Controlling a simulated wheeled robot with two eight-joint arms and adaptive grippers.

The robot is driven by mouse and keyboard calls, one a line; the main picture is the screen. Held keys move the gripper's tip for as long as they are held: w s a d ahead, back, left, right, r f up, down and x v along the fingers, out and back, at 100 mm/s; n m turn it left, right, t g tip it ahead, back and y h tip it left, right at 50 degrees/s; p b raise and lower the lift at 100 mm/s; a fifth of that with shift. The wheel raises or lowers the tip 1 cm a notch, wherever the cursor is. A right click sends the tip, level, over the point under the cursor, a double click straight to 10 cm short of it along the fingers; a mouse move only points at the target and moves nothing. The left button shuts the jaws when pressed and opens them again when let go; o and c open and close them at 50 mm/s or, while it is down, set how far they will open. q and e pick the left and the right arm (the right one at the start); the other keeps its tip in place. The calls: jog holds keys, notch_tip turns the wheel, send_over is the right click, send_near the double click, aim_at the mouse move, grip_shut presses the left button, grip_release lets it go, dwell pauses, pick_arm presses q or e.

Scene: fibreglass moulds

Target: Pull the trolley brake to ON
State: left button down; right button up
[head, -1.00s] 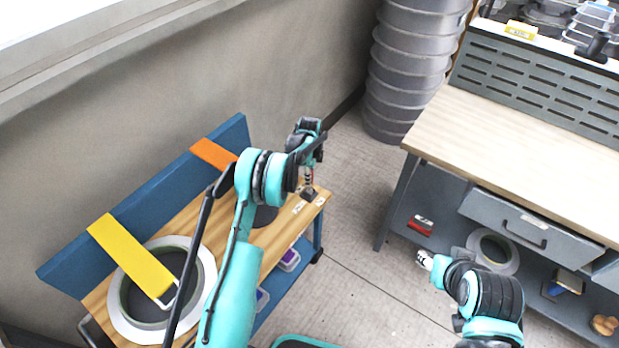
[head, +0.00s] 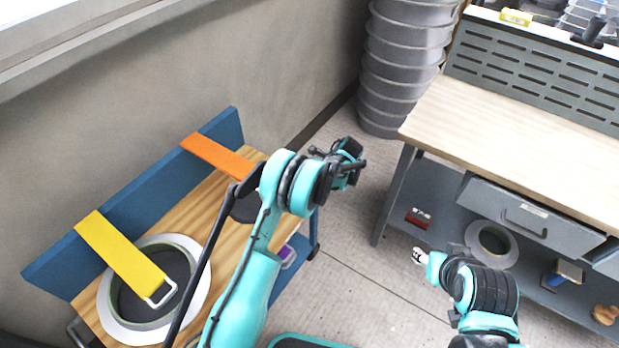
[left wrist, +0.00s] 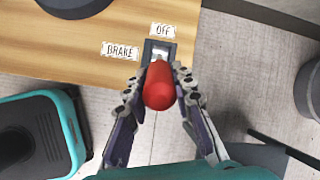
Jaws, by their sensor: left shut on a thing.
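The trolley (head: 192,216) has a wooden top and a blue back board, at the left in the head view. In the left wrist view the red brake knob (left wrist: 159,88) stands in front of a dark slotted plate (left wrist: 158,48) at the trolley's edge. The labels OFF (left wrist: 163,30) and BRAKE (left wrist: 120,50) lie beside the plate; no ON label is readable. My left gripper (left wrist: 160,84) is shut on the knob, one finger on each side. In the head view my left gripper (head: 346,163) hides the brake. My right gripper (head: 419,257) hangs empty before the workbench; its fingers are too small to judge.
A workbench (head: 500,130) with drawers stands at the right, grey stacked tubs (head: 405,60) behind. Floor lies between trolley and bench.

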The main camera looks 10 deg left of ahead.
pick_arm(q)
jog(key=shift+s+d+f+t+y+b, duration=0.25)
jog(key=shift+d+f+y+b, duration=0.25)
jog(key=shift+y+b, duration=0.3)
jog(key=shift+s+d+f+t+y+b, duration=0.1)
jog(key=shift+d+f+t+y+b, duration=0.25)
jog(key=shift+d+f+y+b, duration=0.35)
jog(key=shift+s+d+f+t+y+b, duration=0.25)
jog(key=shift+y+b, duration=0.3)
jog(key=shift+y, duration=0.45)
jog(key=shift+f, duration=0.1)
jog(key=c, duration=1.3)
grip_release()
jog(key=shift+d, duration=0.1)
jog(key=v, duration=1.2)
